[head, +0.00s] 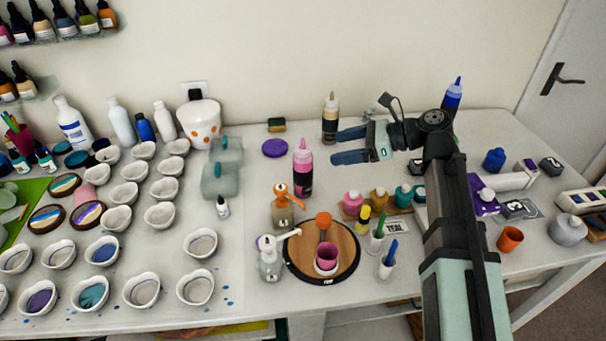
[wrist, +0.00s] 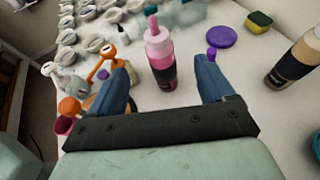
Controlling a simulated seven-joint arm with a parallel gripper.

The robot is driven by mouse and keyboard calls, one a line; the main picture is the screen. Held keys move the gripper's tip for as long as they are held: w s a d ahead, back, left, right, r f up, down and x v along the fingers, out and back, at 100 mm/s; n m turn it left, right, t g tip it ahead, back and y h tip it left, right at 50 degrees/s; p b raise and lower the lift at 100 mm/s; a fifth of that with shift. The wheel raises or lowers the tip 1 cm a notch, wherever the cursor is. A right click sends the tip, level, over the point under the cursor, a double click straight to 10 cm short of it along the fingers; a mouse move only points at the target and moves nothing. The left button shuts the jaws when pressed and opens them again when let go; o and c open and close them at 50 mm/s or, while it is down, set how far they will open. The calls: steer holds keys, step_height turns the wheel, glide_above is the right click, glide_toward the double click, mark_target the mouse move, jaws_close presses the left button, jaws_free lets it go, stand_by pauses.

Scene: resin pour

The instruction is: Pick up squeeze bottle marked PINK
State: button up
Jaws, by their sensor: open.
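The pink squeeze bottle (head: 303,172) stands upright on the white table, with a pink nozzle and a dark label band. The lettering on it is too small to read. My gripper (head: 350,146) is open and empty, to the right of the bottle and apart from it in the head view, its fingers pointing left. In the wrist view the pink bottle (wrist: 160,58) shows ahead, between the two blue fingers of my gripper (wrist: 162,82).
Small paint jars (head: 378,198) sit to the right, and many white bowls fill the left.

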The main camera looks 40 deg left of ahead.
mark_target(297, 156)
steer(key=x, duration=1.2)
steer(key=shift+s+a+f, duration=0.1)
steer(key=shift+s+f, duration=0.1)
steer(key=shift+c, duration=0.5)
jaws_close()
steer(key=shift+r, duration=0.1)
